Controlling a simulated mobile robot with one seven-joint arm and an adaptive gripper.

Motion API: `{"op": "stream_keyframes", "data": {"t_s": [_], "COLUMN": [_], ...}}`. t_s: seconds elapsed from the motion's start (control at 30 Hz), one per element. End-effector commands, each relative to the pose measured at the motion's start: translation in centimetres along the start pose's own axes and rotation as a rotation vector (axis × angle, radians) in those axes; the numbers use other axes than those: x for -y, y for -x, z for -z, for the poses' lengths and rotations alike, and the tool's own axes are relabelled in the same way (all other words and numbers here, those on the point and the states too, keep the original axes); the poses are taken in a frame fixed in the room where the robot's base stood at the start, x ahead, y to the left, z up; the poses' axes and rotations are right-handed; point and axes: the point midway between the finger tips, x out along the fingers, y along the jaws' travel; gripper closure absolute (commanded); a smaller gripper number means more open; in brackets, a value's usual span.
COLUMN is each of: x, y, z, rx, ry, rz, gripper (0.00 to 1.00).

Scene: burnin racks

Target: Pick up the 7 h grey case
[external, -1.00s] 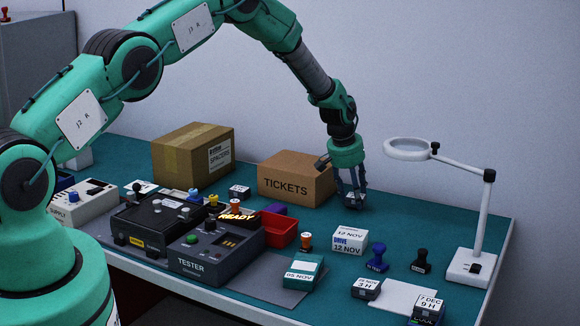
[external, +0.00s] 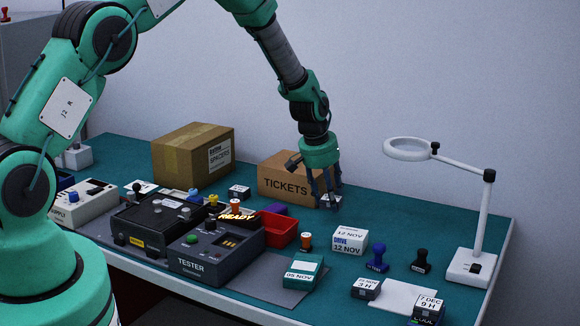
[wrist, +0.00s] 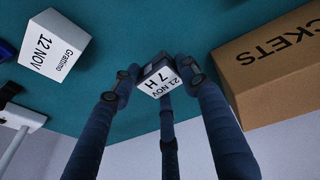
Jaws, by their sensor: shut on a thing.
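The 7 h grey case (wrist: 158,78) has a white label reading "21 NOV 7 H" in the wrist view. My gripper (external: 329,199) is shut on it, with dark fingers on both sides and a third finger behind. In the external view the case (external: 331,201) is small between the fingertips, in front of the TICKETS box. It appears to be at or a little above the green table top; the exact gap cannot be told.
The TICKETS carton (external: 283,180) stands close behind my gripper. A white 12 NOV box (external: 350,241) is to the right, with blue (external: 377,259) and black stamps. A red tray (external: 277,229) and the tester (external: 215,252) lie to the left. A magnifier lamp (external: 470,265) stands at the right.

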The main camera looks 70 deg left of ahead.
Motion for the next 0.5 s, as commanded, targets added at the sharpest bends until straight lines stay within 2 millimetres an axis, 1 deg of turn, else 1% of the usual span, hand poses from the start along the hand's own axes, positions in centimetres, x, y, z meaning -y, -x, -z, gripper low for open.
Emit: {"op": "stream_keyframes", "data": {"t_s": [0.03,0.2,0.4,0.5], "x": [0.2,0.9,1.3,1.4], "y": [0.3,1.0,1.4,1.5], "z": [-0.6,-2.3,-3.4,-3.6], "rx": [0.0,0.0,-0.001,-0.001], "ry": [0.001,0.0,0.0,0.0], "rz": [0.0,0.0,0.0,0.0], "gripper": [0.83,0.83,0.83,0.83]}}
